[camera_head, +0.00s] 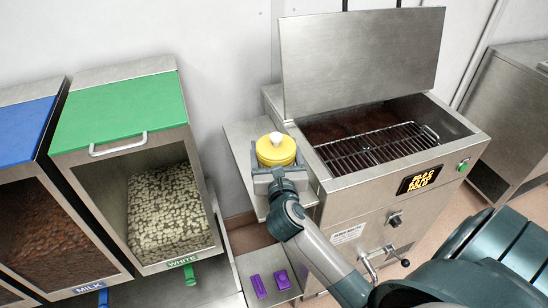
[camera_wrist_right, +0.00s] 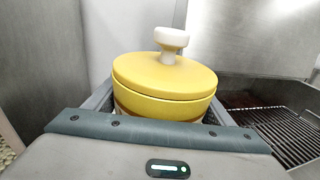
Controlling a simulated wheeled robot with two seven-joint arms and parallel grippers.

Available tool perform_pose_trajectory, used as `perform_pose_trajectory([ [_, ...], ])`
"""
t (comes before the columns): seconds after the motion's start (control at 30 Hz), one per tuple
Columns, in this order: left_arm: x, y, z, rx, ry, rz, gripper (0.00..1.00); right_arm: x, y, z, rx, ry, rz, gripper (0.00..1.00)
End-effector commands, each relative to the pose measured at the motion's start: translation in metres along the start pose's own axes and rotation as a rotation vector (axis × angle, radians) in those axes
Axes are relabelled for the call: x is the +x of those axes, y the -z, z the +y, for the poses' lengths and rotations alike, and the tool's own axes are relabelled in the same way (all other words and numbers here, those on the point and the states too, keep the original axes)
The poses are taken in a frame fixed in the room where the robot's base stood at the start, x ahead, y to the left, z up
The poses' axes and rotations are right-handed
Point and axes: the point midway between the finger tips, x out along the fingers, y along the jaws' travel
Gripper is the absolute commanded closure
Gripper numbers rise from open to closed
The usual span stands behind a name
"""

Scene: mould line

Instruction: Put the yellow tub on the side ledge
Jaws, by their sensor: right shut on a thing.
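The yellow tub (camera_head: 276,149) has a yellow lid with a white knob and is upright. My right gripper (camera_head: 275,172) is shut on the tub, its fingers along the tub's sides. In the right wrist view the tub (camera_wrist_right: 165,85) fills the middle, between the fingers, and its lower part is hidden by the gripper body. The side ledge (camera_head: 242,140) is a metal shelf on the left of the tempering machine. The tub is over this ledge; I cannot tell whether its base touches it. My left gripper is not in view.
The machine (camera_head: 370,125) stands to the right with its lid raised and a wire rack (camera_head: 375,148) over dark chocolate. A bin of white pieces (camera_head: 165,210) with a green lid stands left. Purple items (camera_head: 270,283) lie on a lower shelf.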

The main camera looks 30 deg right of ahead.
Motion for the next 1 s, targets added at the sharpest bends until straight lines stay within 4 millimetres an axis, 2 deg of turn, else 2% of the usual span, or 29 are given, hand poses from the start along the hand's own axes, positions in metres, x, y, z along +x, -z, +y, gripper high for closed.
perform_pose_trajectory([
  [0.1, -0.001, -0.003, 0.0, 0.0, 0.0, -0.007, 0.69, 0.006, 0.001, 0.0, 0.001, 0.0, -0.003, 0.61],
  [0.47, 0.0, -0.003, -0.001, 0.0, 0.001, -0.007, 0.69, 0.006, 0.004, 0.0, 0.001, 0.0, -0.002, 0.61],
  [0.8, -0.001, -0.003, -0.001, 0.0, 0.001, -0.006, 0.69, 0.008, 0.038, 0.0, 0.001, 0.001, 0.0, 0.61],
  [1.0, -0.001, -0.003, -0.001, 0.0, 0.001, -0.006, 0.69, 0.008, 0.042, 0.0, 0.001, -0.001, -0.003, 0.61],
])
